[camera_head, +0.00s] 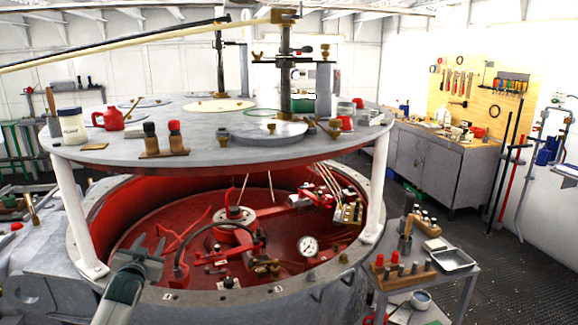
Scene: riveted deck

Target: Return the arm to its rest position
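My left gripper (150,243) shows in the head view at the lower left, with my arm coming up from the bottom edge. Its two fingers point up and away from me, with a gap between them, and nothing shows between them. It is in front of the near left rim of a large round vessel (195,299), overlapping the rim and the red interior in the picture. I cannot tell whether it touches the rim. My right gripper is not in view.
A round metal deck (300,144) stands above the vessel on white posts (76,215), holding jars, a red jug (107,119) and fittings. A small cart (440,285) with a tray and bottles stands at the right. A workbench (440,160) lines the far right wall. Grated floor (500,240) lies open at right.

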